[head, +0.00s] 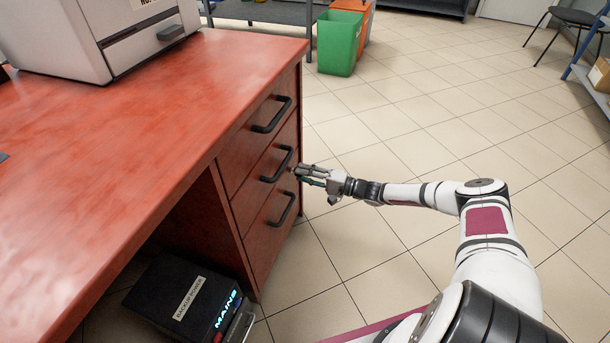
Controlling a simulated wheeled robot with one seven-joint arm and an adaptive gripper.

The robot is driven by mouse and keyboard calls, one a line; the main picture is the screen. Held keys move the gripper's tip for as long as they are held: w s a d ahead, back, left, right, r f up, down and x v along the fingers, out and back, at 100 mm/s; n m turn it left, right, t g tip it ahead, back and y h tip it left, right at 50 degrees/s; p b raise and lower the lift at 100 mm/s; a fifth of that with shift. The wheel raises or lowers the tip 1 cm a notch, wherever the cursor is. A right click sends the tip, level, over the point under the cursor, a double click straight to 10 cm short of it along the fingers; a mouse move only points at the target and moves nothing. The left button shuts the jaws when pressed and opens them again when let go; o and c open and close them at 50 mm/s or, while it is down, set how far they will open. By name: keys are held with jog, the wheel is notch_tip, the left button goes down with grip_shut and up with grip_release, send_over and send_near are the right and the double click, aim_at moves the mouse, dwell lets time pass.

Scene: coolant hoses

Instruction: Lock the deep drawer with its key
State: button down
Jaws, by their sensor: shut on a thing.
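The red desk has a stack of drawers at its right end, and all look closed. The lowest drawer (262,233), with a black handle (284,208), looks like the deep one. My gripper (301,173) is at the right side of the drawer fronts, level with the middle drawer (247,188) and just right of its handle (277,164). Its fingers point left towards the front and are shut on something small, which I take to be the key. The key and any lock are hidden or too small to make out.
A black backup power box (180,300) stands on the floor under the desk. A grey machine (100,35) sits on the desktop (150,130). A green bin (338,45) and an orange bin (368,18) stand behind.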

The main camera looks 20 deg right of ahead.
dwell(0.3)
jog(key=c, duration=1.2)
grip_release()
jog(key=shift+c, duration=0.2)
jog(key=v, duration=1.2)
